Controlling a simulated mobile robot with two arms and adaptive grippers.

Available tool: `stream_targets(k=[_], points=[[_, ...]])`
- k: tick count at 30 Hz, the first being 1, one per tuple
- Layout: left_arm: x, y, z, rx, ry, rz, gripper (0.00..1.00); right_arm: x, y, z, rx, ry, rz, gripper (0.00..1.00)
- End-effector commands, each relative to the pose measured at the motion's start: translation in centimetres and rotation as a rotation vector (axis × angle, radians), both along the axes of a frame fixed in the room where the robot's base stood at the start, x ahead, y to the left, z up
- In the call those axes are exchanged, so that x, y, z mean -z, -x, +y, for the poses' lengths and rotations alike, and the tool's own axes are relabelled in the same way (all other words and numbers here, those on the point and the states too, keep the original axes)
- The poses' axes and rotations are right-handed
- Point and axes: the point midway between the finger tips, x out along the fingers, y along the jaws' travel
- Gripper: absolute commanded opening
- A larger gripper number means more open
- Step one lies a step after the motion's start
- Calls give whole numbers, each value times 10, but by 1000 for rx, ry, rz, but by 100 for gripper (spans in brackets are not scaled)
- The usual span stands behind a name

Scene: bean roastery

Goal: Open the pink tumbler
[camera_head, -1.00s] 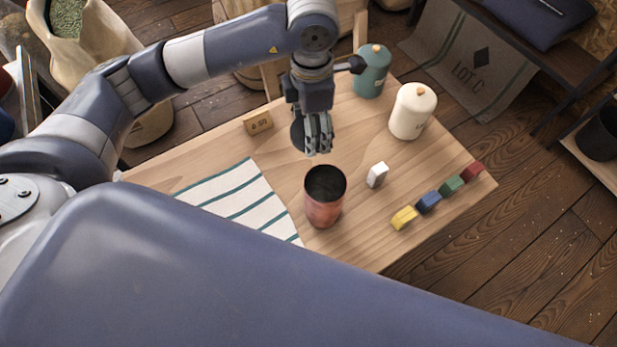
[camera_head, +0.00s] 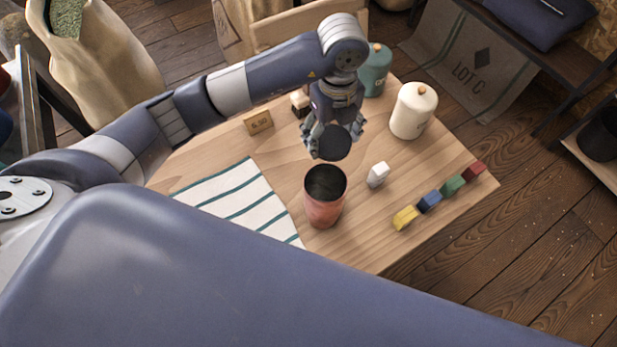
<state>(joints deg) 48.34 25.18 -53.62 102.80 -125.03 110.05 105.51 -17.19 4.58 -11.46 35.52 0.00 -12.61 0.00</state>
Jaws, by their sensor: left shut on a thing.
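The pink tumbler (camera_head: 324,211) stands upright on the wooden table, its top open and its dark inside showing. My left gripper (camera_head: 333,132) is just above and behind the tumbler. It is shut on a dark round lid (camera_head: 335,143), which is tilted with its flat face towards the camera. The lid is clear of the tumbler's rim. My right gripper is not in view.
A striped cloth (camera_head: 240,198) lies left of the tumbler. Cream (camera_head: 411,111) and teal (camera_head: 374,75) canisters and a small price sign (camera_head: 258,122) stand farther back.

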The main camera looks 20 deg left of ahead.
Motion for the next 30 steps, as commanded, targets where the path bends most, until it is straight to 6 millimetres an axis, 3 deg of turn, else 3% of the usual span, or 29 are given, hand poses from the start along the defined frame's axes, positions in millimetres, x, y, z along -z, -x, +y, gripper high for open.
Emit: stream_targets(k=[5,12,25,30], points=[[8,0,-2,-91,-1,2,43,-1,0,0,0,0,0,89],[50,0,-2,-101,-1,4,43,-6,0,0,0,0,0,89],[98,0,-2,-99,-1,3,43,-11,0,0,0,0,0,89],[103,-1,-2,-98,0,0,43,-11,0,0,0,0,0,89]])
